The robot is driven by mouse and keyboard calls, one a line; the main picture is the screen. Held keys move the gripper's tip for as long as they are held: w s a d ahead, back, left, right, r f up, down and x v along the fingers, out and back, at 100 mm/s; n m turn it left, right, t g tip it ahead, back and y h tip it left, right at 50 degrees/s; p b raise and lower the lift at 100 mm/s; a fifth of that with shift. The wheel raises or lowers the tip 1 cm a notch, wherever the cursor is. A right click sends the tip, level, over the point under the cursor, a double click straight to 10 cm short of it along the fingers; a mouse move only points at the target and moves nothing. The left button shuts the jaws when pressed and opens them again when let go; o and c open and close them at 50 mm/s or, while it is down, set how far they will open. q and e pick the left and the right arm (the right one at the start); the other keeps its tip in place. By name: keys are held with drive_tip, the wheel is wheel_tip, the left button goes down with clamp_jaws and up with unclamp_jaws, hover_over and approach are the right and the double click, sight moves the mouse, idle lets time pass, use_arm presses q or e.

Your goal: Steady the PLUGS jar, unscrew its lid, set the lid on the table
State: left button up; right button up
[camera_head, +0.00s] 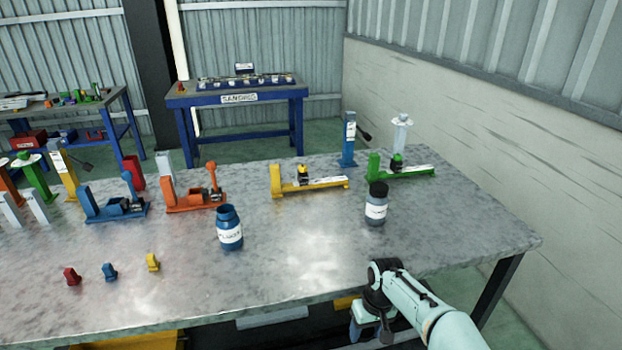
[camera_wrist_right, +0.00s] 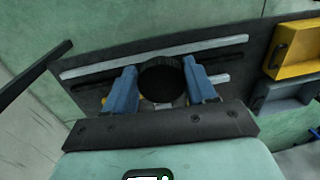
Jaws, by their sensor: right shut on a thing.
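The label print is too small to read surely, so I cannot tell which is the PLUGS jar. My right gripper (camera_head: 369,332) hangs at the table's front edge, apart from both jars. In the right wrist view, its blue fingers (camera_wrist_right: 164,88) are shut on a round black-topped thing (camera_wrist_right: 161,78). My left gripper is out of view.
Yellow (camera_head: 310,186) and green (camera_head: 402,172) clamp-like fixtures stand behind the jars. Orange (camera_head: 196,202) and blue (camera_head: 115,210) ones stand further left. Small red, blue and yellow pieces lie front left. The right front of the table is clear. Yellow and grey bins (camera_wrist_right: 297,48) show in the wrist view.

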drive_tip(key=d+f+m, duration=0.1)
drive_tip(key=d, duration=0.1)
drive_tip(key=w+d+f+m, duration=0.1)
drive_tip(key=f, duration=0.1)
drive_tip(key=shift+w+d+f+m, duration=0.2)
drive_tip(key=shift+d+m, duration=0.2)
drive_tip(key=shift+r, duration=0.1)
